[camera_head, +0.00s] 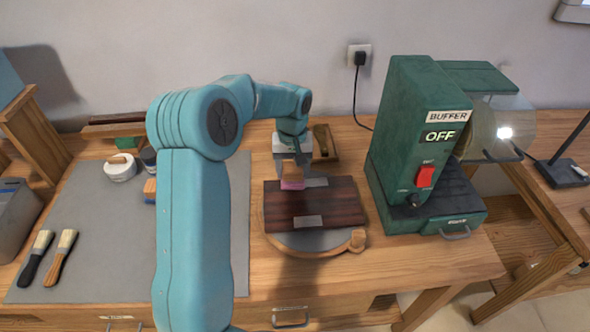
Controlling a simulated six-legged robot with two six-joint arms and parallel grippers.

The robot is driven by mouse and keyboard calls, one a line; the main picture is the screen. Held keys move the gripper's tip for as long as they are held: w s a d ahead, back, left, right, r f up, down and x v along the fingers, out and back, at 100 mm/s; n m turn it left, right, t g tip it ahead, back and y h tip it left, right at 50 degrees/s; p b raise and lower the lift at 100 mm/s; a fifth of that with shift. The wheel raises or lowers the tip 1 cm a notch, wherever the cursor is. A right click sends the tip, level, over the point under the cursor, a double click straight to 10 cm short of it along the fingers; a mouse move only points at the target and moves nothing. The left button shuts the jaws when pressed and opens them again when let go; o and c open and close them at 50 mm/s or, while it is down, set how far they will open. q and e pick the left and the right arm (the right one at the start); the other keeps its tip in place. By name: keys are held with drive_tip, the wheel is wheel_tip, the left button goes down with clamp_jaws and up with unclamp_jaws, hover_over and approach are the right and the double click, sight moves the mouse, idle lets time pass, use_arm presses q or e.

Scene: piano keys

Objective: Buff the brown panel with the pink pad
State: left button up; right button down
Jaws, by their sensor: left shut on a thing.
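A brown panel (335,200) lies flat on a round grey turntable-like base (308,241) on the wooden bench. It has a light metal-coloured patch at its back edge and another at its front edge. My left gripper (292,170) is above the back-left part of the panel, shut on a block with a pink pad (292,184) at its bottom. The pad is at the panel's surface near its back edge; whether it presses on it I cannot tell. My right gripper is not in view.
A green buffer machine (412,130) with an OFF sign and red switch stands right of the panel. A grey mat (110,230) with two brushes (61,256) and a white jar (120,167) lies left. A small wooden tray (325,143) sits behind the panel.

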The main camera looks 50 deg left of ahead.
use_arm(q)
drive_tip(key=r+p, duration=0.2)
drive_tip(key=r, duration=0.1)
drive_tip(key=shift+w+r, duration=0.2)
drive_tip(key=shift+r, duration=0.1)
drive_tip(key=shift+r+p, duration=0.35)
drive_tip(key=shift+r, duration=0.05)
drive_tip(key=shift+s+r, duration=0.2)
drive_tip(key=shift+f, duration=0.1)
drive_tip(key=shift+w, duration=0.2)
drive_tip(key=shift+s, duration=0.15)
